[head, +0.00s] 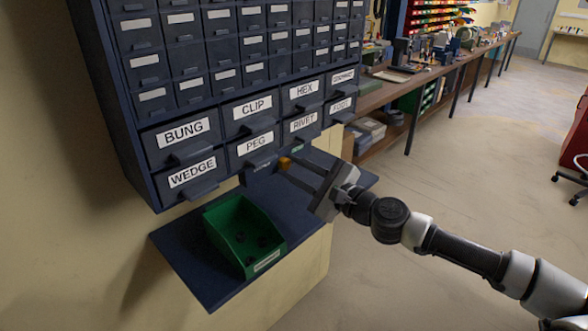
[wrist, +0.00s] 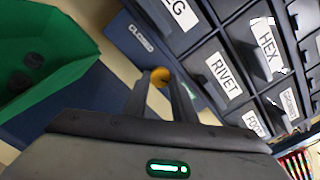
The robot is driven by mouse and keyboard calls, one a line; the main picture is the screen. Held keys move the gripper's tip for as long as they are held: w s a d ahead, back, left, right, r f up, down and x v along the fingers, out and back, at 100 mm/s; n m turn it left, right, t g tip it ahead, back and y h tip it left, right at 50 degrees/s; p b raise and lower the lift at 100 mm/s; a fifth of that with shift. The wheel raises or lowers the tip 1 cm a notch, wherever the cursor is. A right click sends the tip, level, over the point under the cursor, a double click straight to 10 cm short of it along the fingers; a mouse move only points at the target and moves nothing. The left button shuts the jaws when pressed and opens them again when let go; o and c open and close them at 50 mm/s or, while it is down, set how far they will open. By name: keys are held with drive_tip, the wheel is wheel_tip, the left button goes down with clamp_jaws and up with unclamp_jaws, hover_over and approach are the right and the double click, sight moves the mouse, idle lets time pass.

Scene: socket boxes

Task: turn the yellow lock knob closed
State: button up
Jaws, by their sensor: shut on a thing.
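The yellow lock knob (head: 284,162) sits below the drawers, under the PEG and RIVET drawers. In the wrist view the knob (wrist: 160,75) shows as a round yellow-orange end between my two fingertips. My gripper (head: 285,170) reaches in from the right and is shut on the knob; the fingers also show in the wrist view (wrist: 161,88).
The dark blue drawer cabinet (head: 135,175) stands above, with labelled drawers such as PEG (head: 255,143) and RIVET (head: 303,122). A green bin (head: 222,221) with dark small parts stands on the blue shelf (head: 188,275) to the left. Open floor lies to the right.

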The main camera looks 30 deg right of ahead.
drive_tip(key=n, duration=0.6)
drive_tip(key=shift+n+b, duration=0.4)
drive_tip(key=n+b, duration=0.1)
drive_tip(key=n, duration=0.5)
drive_tip(key=n+b, duration=0.2)
drive_tip(key=n, duration=0.4)
drive_tip(key=shift+n, duration=0.3)
drive_tip(key=n+b, duration=0.2)
drive_tip(key=n, duration=0.4)
drive_tip(key=shift+r, duration=0.15)
drive_tip(key=shift+a+n, duration=0.1)
drive_tip(key=shift+n, duration=0.2)
drive_tip(key=o, duration=1)
drive_tip(key=shift+o, duration=0.2)
